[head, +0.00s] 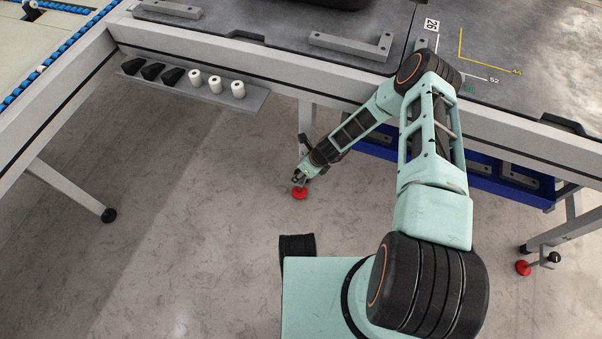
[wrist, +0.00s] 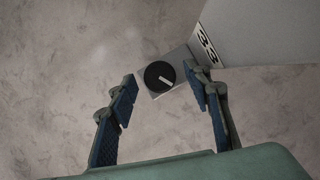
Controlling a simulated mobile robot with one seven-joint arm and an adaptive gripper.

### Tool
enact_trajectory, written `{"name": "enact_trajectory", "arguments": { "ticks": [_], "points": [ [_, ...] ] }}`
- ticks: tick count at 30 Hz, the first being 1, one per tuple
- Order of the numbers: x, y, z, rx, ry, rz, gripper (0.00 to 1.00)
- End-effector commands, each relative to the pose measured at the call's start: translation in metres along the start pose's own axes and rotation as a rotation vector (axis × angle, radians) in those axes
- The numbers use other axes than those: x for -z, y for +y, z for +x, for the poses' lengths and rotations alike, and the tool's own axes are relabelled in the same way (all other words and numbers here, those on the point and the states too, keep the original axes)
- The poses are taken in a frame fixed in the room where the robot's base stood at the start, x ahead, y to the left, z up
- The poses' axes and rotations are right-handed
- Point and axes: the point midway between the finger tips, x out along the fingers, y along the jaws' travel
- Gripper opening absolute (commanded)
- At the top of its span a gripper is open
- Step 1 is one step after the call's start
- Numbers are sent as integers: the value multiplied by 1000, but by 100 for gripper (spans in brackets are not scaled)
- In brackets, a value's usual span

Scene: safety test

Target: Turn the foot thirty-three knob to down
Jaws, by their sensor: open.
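The foot thirty-three knob (wrist: 156,78) is a round black dial with a white pointer mark, in the wrist view. Its mark points to the lower right of that picture. It sits on a small grey plate (wrist: 181,55) beside a grey leg (wrist: 255,35) with the label 33 (wrist: 208,45). My gripper (wrist: 162,88) is open, with one finger on each side of the knob; I cannot tell if either touches it. In the head view my gripper (head: 299,178) is low by the table leg, just above a red foot (head: 299,194), and the knob is hidden there.
A ledge (head: 255,98) with black and white parts hangs at the left. Another red foot (head: 523,267) with a black knob (head: 555,257) is at the right.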

Motion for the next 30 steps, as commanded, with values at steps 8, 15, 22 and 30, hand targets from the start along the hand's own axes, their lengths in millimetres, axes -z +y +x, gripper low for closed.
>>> {"name": "enact_trajectory", "arguments": {
  "ticks": [8,15,22,30],
  "points": [
    [0,0,2,0,0,-1,45],
    [0,0,2,0,0,-1,21],
    [0,0,2,0,0,0,4],
    [0,1,1,20,0,50,4]
  ]
}}
